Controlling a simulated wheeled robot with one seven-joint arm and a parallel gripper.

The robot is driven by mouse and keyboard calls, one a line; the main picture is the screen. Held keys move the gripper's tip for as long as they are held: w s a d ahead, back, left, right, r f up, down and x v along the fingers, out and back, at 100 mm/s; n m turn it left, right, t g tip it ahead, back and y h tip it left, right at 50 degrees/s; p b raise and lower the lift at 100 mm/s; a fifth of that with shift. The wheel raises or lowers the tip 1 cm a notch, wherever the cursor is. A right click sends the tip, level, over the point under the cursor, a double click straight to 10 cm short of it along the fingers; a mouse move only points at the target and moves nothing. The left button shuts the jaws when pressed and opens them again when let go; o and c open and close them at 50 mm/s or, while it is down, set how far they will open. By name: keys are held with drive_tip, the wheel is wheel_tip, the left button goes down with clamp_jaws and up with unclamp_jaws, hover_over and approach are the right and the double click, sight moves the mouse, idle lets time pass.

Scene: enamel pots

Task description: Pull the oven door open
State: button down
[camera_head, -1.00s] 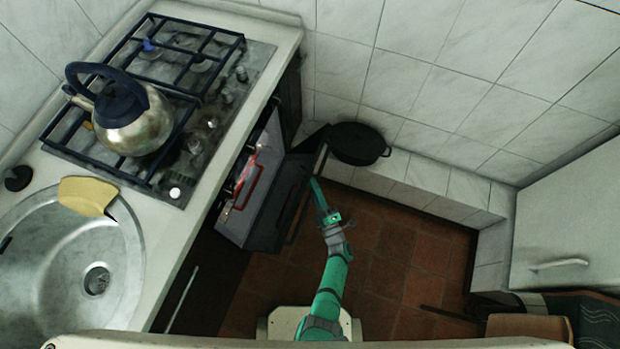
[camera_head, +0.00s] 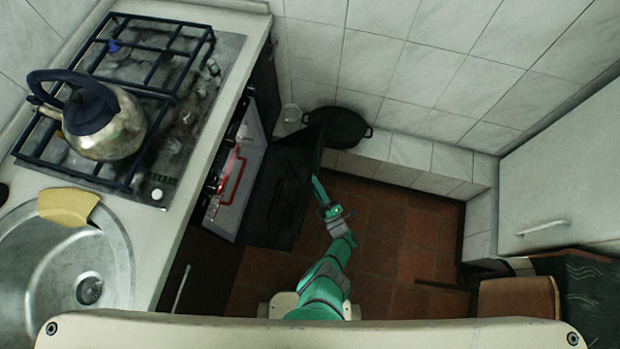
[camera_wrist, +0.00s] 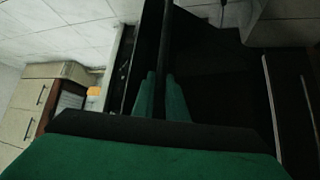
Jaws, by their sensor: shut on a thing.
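The oven door (camera_head: 272,202) is a dark panel standing open from the oven front under the stove. Its opening faces the lit oven interior (camera_head: 228,190), where a red-edged rack or tray shows. My green gripper (camera_head: 317,184) is at the outer side of the door. In the wrist view my fingers (camera_wrist: 160,85) are shut on the dark bar handle (camera_wrist: 164,45), one finger on each side. The dark door (camera_wrist: 215,70) fills the area behind and to the right of the bar there. The handle itself is hard to make out in the head view.
A black pot (camera_head: 340,128) stands on the tiled ledge (camera_head: 400,150) close beyond the door's far edge. The counter holds a kettle (camera_head: 105,125) on the stove and a sink (camera_head: 70,265). The brown tiled floor (camera_head: 390,225) right of my arm is clear.

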drive_tip(key=shift+f, duration=0.2)
idle(0.4)
drive_tip(key=c, duration=2)
unclamp_jaws()
drive_tip(key=shift+c, duration=0.2)
drive_tip(key=shift+d, duration=0.15)
drive_tip(key=shift+s, duration=0.35)
drive_tip(key=r+v, duration=0.2)
drive_tip(key=v, duration=1.4)
drive_tip(key=shift+s+d, duration=0.25)
drive_tip(key=shift+r, duration=0.15)
